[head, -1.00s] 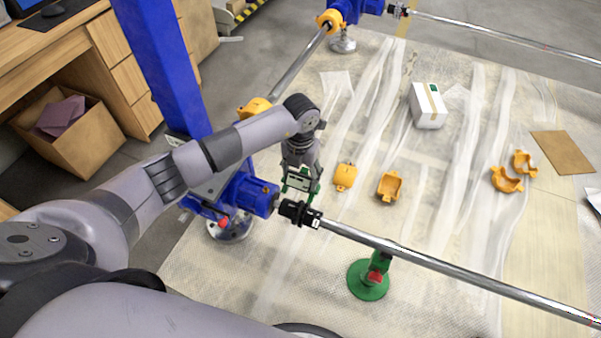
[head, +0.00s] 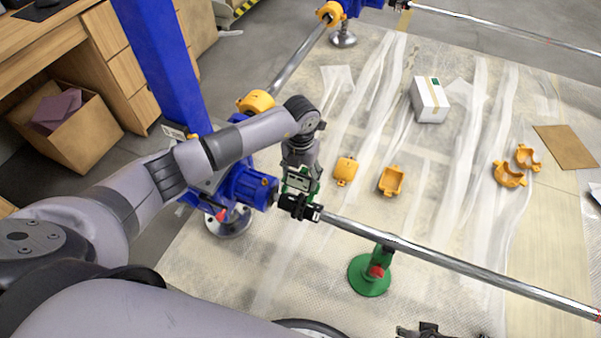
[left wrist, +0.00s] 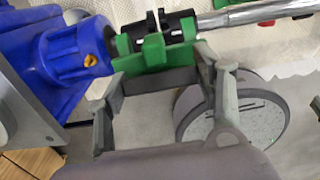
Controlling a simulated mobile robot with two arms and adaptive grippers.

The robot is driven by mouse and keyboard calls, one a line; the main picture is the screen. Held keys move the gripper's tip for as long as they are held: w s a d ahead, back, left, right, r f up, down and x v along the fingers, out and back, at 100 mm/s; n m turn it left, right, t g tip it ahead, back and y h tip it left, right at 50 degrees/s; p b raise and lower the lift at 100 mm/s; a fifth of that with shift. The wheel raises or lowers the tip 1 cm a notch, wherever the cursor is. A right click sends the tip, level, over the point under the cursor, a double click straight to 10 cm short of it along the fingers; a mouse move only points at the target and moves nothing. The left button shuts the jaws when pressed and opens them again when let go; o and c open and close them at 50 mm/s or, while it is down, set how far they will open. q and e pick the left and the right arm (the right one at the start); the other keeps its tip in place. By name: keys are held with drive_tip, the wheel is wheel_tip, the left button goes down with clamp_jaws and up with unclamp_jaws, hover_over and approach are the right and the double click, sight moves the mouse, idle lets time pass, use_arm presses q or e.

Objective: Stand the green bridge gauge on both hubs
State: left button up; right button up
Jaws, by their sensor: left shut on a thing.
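My left gripper (head: 299,178) is shut on the green bridge gauge (left wrist: 150,55), with its grey fingers (left wrist: 162,78) on either side in the left wrist view. The black coupling hubs (head: 299,207) sit between the blue gearbox (head: 250,188) and the steel shaft (head: 420,255). The gauge's green prongs lie at the hubs, which also show in the left wrist view (left wrist: 168,24). I cannot tell whether both prongs touch them. A dark part (head: 430,330) at the bottom edge of the head view looks like my right gripper, mostly cut off.
A green stand (head: 369,276) supports the shaft. Orange covers (head: 391,181) and a white box (head: 429,100) lie on the sheeted floor. A blue column (head: 160,60) stands behind my left arm. A cardboard box (head: 66,123) is by the desk.

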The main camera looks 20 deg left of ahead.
use_arm(q)
wheel_tip(320, 180, down, 2)
drive_tip(key=shift+b, duration=0.7)
drive_tip(key=shift+f+b, duration=0.45)
drive_tip(key=shift+f, duration=0.2)
drive_tip(key=shift+f+b, duration=0.6)
drive_tip(key=shift+f, duration=0.15)
drive_tip(key=shift+f+b, duration=0.6)
drive_tip(key=shift+f, duration=0.4)
use_arm(e)
drive_tip(key=w+v, duration=0.2)
drive_tip(key=v, duration=1)
drive_tip(key=shift+r+t, duration=0.4)
drive_tip(key=shift+r, duration=0.05)
drive_tip(key=shift+s+d, duration=0.1)
use_arm(q)
drive_tip(key=shift+f+b, duration=0.4)
drive_tip(key=shift+f, duration=0.1)
use_arm(e)
drive_tip(key=shift+f, duration=0.3)
use_arm(q)
drive_tip(key=o, duration=1.6)
drive_tip(key=shift+c, duration=0.2)
